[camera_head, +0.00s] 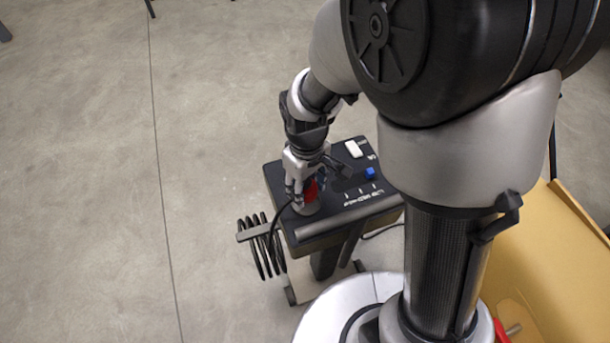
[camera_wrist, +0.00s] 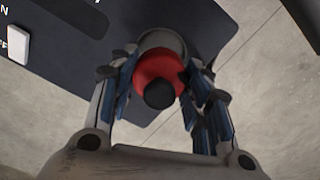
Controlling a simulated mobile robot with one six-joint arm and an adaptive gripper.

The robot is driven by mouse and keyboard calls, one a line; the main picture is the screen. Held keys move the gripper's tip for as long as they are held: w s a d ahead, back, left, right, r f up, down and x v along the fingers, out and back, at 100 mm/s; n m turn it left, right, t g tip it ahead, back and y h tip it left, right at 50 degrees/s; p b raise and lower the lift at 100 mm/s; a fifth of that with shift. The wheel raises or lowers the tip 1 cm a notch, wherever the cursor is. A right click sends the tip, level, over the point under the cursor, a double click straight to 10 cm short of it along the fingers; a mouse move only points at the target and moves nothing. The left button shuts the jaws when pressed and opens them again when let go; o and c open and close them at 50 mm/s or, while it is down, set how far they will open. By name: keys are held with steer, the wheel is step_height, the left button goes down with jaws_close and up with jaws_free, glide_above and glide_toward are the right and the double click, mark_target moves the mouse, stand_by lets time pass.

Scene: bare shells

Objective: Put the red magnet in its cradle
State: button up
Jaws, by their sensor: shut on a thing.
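The red magnet (camera_head: 311,189) is between the fingers of my gripper (camera_head: 303,181), over the near left part of a black console. In the wrist view the red magnet (camera_wrist: 158,70) has a round red body with a black knob facing the camera, and my gripper (camera_wrist: 160,75) is shut on it from both sides. A grey round piece (camera_wrist: 163,41) shows just beyond the magnet, and in the head view this grey piece (camera_head: 306,208) is just below it. It may be the cradle. Whether magnet and grey piece touch is hard to tell.
The black console (camera_head: 345,220) stands on a post and has a white switch (camera_head: 353,149) and a blue button (camera_head: 370,173). Coiled black cable (camera_head: 262,252) hangs from a bracket at its left. A cardboard box (camera_head: 545,250) is at right. Floor at left is clear.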

mark_target(307, 199)
steer(key=shift+f+b, duration=0.75)
steer(key=shift+f, duration=1.65)
steer(key=shift+r, duration=0.1)
steer(key=shift+s+f+b, duration=0.1)
steer(key=shift+f+b, duration=0.2)
steer(key=shift+f, duration=0.1)
steer(key=o, duration=0.9)
steer(key=shift+s, duration=0.1)
steer(key=o, duration=0.4)
